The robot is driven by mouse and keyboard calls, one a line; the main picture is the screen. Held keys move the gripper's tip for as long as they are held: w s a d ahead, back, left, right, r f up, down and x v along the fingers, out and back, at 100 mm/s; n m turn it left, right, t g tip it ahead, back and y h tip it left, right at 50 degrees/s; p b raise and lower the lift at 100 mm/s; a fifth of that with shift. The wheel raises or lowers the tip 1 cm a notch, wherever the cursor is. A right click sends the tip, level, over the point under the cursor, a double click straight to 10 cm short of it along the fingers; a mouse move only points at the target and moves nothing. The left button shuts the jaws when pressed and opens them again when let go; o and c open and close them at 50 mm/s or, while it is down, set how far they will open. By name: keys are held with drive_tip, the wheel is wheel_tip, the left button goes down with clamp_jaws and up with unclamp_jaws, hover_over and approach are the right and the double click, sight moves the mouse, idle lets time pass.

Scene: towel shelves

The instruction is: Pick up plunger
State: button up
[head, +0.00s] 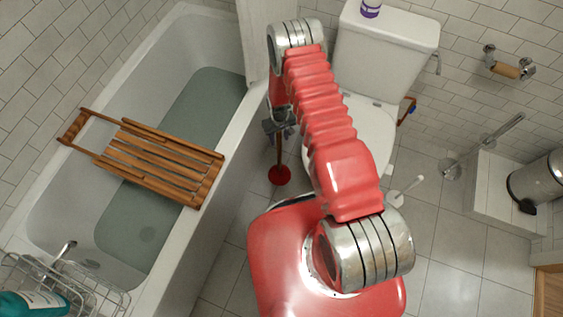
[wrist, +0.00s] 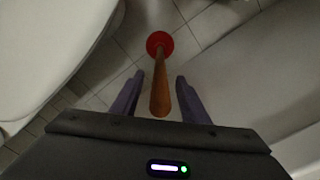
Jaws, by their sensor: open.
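The plunger has a wooden handle and a red rubber cup (head: 280,176) and stands upright on the floor between the bathtub and the toilet. In the wrist view the handle of the plunger (wrist: 160,88) points up toward the camera, with its red cup on the tiles beyond. My gripper (wrist: 158,82) is open, with one dark finger on each side of the handle and a gap visible on both sides. In the head view my gripper (head: 279,122) is at the top of the handle and partly hidden by my arm.
The bathtub (head: 232,150) with a wooden rack (head: 150,155) is on the left.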

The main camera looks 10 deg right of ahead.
drive_tip(key=shift+f, duration=1.75)
clamp_jaws()
